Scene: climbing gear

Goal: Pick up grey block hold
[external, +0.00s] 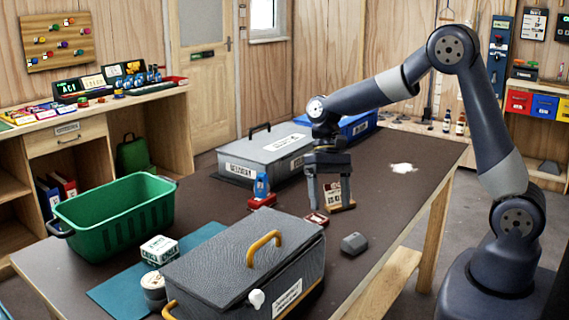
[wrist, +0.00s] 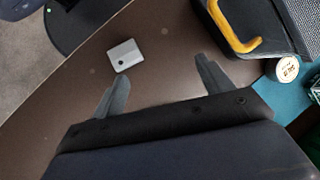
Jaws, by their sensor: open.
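The grey block hold (external: 354,243) lies on the dark table to the right of the grey case, near the table's right edge. In the wrist view it is a pale grey block (wrist: 124,55) with a dark hole, beyond the left fingertip and apart from it. My gripper (external: 329,197) is above the table, farther back than the block and slightly left of it in the external view. In the wrist view its fingers (wrist: 161,70) are spread wide with only bare table between them. Nothing of the block is hidden.
A grey case with a yellow handle (external: 220,262) stands close left of the block. A small wooden stand with a label (external: 337,194), a red-based blue item (external: 262,190) and a small red item (external: 316,219) are near my gripper. A green crate (external: 118,225) stands left. The table's right side is mostly clear.

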